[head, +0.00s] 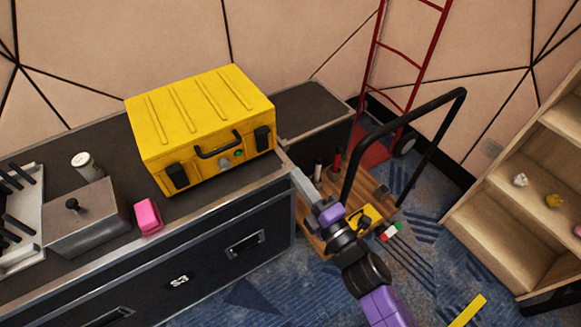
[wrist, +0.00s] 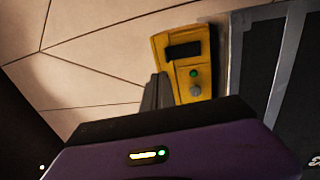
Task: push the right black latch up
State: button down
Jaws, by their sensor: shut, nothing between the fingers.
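The yellow case (head: 205,120) sits closed on the dark counter in the head view. Its right black latch (head: 262,138) is on the front face near the right edge. The left black latch (head: 177,176) is on the same face. The wrist view shows part of the case's front turned sideways, with a black latch (wrist: 184,50) beside a green button and a grey knob. My gripper (head: 303,186) is shut and empty, right of and lower than the case, apart from the latch. In the wrist view its grey finger (wrist: 156,93) overlaps the case's edge; the gripper body hides the rest.
A pink object (head: 148,216) and a grey lidded box (head: 88,218) stand left of the case on the counter (head: 235,199). A wooden cart (head: 386,176) with a black handle is behind my arm. Wooden shelves (head: 510,206) stand at right.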

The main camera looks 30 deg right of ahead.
jog(key=shift+s, duration=1.2)
jog(key=s+a+r+m+g, duration=0.1)
jog(key=s+r+m, duration=0.1)
jog(key=s+m, duration=0.4)
jog(key=s+a+r+m+g+p, duration=0.1)
jog(key=s+m, duration=0.5)
jog(key=s, duration=0.7)
jog(key=s+a+r+m+g+p, duration=0.1)
jog(key=s+a+r+m+g, duration=0.1)
jog(key=s+m, duration=0.4)
jog(key=s+r+g, duration=0.1)
jog(key=s, duration=0.2)
jog(key=shift+s+a, duration=0.2)
jog(key=shift+a, duration=0.1)
jog(key=c, duration=2.2)
grip_release()
jog(key=shift+f, duration=0.1)
